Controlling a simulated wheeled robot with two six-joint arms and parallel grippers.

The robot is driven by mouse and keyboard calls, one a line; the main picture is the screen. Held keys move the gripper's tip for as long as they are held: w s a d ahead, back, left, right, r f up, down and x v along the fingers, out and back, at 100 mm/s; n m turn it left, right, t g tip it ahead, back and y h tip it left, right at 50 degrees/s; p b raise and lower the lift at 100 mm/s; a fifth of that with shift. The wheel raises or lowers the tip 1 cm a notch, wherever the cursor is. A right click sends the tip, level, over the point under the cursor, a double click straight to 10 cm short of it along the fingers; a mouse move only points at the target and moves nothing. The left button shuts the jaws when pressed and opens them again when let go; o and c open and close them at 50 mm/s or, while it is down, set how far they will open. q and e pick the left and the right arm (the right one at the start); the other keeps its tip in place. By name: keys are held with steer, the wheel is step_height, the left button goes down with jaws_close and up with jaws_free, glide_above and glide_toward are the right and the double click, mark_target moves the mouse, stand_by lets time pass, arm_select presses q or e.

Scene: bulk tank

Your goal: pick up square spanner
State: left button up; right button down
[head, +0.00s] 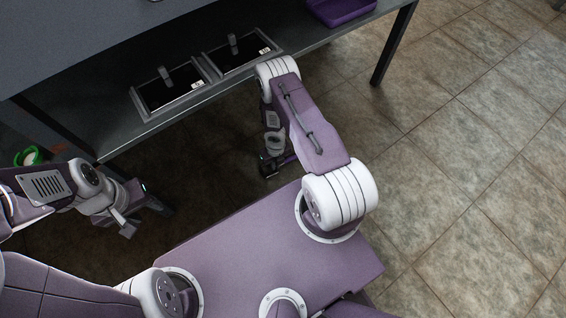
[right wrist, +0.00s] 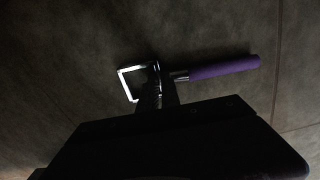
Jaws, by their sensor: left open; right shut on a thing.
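The square spanner (right wrist: 222,68) shows in the right wrist view, with a purple handle pointing right and a bright square metal end at its left. My right gripper (right wrist: 155,95) is shut on it near the middle, between the handle and the square end. The gripper's dark body hides part of the metal. Tiled floor shows beyond the spanner. In the head view my right gripper (head: 270,166) hangs low beside the table; the spanner cannot be made out clearly there. My left gripper (head: 125,229) is open and empty at the lower left, over dark floor.
A dark table (head: 90,60) spans the upper left, with a lower shelf. On the shelf sit two framed black panels (head: 172,92) (head: 243,52) with grey handles, and a purple bin (head: 340,8). A green round item (head: 28,156) is at the left. Floor at right is clear.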

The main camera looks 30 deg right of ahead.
steer(key=shift+r, duration=0.15)
step_height(320, 180, up, 10)
steer(key=p, duration=0.7)
steer(key=shift+p, duration=0.3)
